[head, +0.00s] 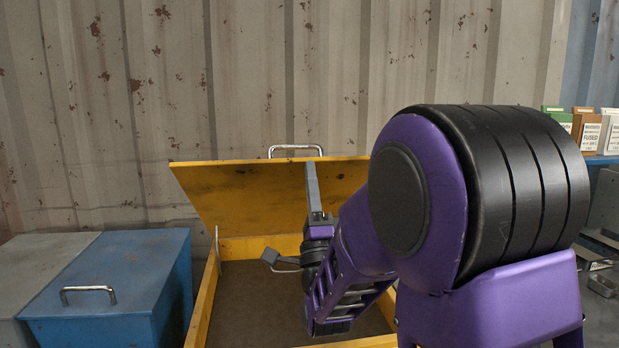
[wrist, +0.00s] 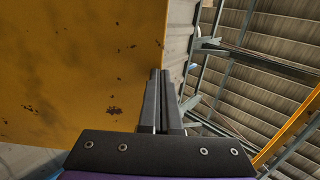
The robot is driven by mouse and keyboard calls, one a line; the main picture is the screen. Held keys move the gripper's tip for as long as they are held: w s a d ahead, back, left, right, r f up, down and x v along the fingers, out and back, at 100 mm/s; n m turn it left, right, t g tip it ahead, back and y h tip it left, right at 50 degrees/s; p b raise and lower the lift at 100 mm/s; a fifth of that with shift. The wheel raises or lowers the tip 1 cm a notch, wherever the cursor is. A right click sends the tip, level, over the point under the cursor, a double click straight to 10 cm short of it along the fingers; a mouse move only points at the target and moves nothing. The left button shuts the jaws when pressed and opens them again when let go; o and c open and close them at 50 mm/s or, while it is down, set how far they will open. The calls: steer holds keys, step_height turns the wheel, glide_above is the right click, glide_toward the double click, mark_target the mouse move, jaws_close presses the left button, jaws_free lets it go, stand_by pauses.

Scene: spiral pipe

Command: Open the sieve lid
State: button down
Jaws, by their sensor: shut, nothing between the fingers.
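The yellow sieve lid (head: 240,200) stands raised and tilted up at the back of its yellow box, with a chrome handle (head: 295,147) on its top edge. The box's brown floor (head: 255,300) shows below it. My gripper (head: 311,170) points upward in front of the lid's inner side, its fingers together and empty. In the wrist view the lid (wrist: 75,70) fills the left side, and my fingers (wrist: 160,75) lie at its edge; I cannot tell whether they touch it.
A blue box (head: 115,275) with a chrome handle and a grey box (head: 35,270) stand to the left. Small labelled boxes (head: 588,132) sit on a blue shelf at right. A rusty corrugated wall (head: 160,90) is behind the lid.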

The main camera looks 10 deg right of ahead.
steer(key=shift+g, duration=0.6)
steer(key=w+r+p, duration=0.2)
steer(key=r, duration=0.1)
steer(key=w+r+p, duration=0.1)
steer(key=r, duration=0.1)
steer(key=shift+w+r+p, duration=0.2)
steer(key=shift+w+p, duration=0.05)
steer(key=shift+p, duration=0.15)
steer(key=w+r+g+p, duration=0.1)
steer(key=w+r+p, duration=0.2)
steer(key=w+r, duration=0.1)
steer(key=shift+w+g, duration=0.4)
steer(key=shift+w, duration=0.25)
